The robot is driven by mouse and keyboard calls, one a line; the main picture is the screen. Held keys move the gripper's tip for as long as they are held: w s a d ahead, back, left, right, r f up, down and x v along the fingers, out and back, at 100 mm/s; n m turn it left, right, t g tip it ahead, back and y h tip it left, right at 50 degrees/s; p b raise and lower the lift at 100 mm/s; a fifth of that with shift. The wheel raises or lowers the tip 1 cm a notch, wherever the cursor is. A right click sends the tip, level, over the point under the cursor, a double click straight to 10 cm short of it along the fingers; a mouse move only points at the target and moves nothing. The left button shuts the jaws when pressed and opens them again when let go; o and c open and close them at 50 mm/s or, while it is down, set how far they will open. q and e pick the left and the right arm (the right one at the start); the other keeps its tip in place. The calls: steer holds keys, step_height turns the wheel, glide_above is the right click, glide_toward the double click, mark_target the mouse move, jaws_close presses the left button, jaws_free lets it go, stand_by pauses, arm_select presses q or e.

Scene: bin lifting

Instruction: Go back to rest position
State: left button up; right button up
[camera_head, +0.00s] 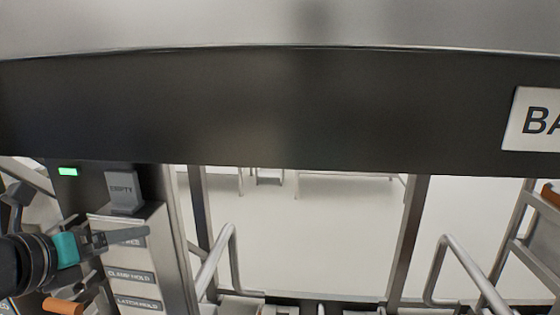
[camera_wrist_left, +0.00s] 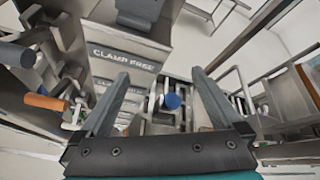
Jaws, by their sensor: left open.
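My left gripper (camera_head: 140,236) is at the lower left of the head view, in front of a grey labelled panel (camera_head: 137,297). In the left wrist view its two fingers (camera_wrist_left: 160,74) are spread apart with nothing between them at the tips. The same panel shows beyond the fingers, with a "CLAMP FREE" label (camera_wrist_left: 124,56). The gripper covers part of a label on the panel in the head view. My right gripper is not in view.
A grey "EMPTY" block (camera_head: 122,190) tops the panel, near a green light (camera_head: 68,171). An orange handle (camera_head: 62,306) lies below my left gripper. A blue knob (camera_wrist_left: 172,101) appears beyond the fingers. Metal rails (camera_head: 232,262) stand right; a dark beam (camera_head: 270,110) spans above.

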arm_select(q)
steer(key=s+d+f+n+g, duration=0.1)
steer(key=s+d+f+n, duration=0.25)
steer(key=f+n, duration=0.4)
steer(key=s+d+f+n+g, duration=0.1)
steer(key=s+d+f+n, duration=0.1)
steer(key=d+f+n, duration=0.45)
steer(key=s+d+f+n+g+y, duration=0.2)
steer(key=s+f+n+g, duration=0.5)
steer(key=s+f+n, duration=0.9)
step_height(320, 180, down, 29)
steer(key=s+g+b, duration=0.1)
steer(key=s+b, duration=0.1)
steer(key=b, duration=0.7)
steer(key=s+a+f+b, duration=0.1)
steer(key=s+f+b, duration=0.3)
steer(key=s+f, duration=0.3)
steer(key=s+a+f+g+b, duration=0.1)
steer(key=s+f+b, duration=0.3)
steer(key=s+f, duration=0.4)
step_height(320, 180, down, 7)
steer(key=shift+a+f+g, duration=0.1)
steer(key=shift+a+g, duration=0.2)
steer(key=shift+a, duration=0.05)
